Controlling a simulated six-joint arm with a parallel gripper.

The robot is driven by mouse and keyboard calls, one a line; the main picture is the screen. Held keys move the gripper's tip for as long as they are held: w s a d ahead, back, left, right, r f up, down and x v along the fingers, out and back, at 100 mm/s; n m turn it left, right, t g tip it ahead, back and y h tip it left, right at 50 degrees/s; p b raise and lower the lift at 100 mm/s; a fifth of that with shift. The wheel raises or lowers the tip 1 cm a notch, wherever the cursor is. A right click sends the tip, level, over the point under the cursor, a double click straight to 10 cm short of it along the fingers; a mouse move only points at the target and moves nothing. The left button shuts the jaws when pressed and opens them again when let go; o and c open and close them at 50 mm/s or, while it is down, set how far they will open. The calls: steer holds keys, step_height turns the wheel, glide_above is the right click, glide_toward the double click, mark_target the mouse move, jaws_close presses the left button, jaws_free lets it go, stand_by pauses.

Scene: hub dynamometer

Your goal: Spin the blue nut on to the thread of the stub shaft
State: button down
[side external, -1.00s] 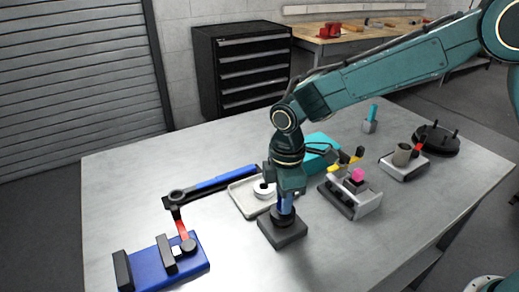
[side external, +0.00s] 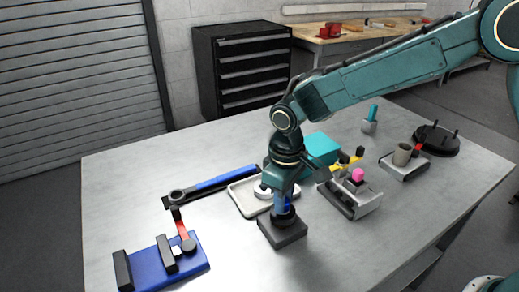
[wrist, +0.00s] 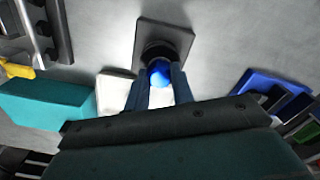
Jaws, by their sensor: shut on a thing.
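The blue nut (wrist: 159,73) is between the fingertips of my gripper (wrist: 160,88), which is shut on it. It sits at the top of the dark stub shaft (wrist: 158,50), which stands on a square dark base (wrist: 178,32). In the side view my gripper (side external: 283,205) points straight down over the base (side external: 283,234), and the fingers hide most of the nut. The lower part of the shaft shows just below the fingers. How far the nut is on the thread cannot be told.
A pale tray (side external: 240,200) with a white round part lies just behind the base. A blue-handled wrench (side external: 215,183) and a blue clamp fixture (side external: 165,265) are at left. A teal box (side external: 322,148) and a grey rack (side external: 350,195) are at right. The front table is clear.

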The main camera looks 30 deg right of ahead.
steer(key=m, duration=0.5)
steer(key=shift+w+m, duration=0.3)
steer(key=m, duration=0.5)
steer(key=shift+d+m, duration=0.1)
steer(key=shift+m, duration=0.3)
steer(key=c, duration=1.3)
jaws_free()
steer(key=shift+s, duration=0.1)
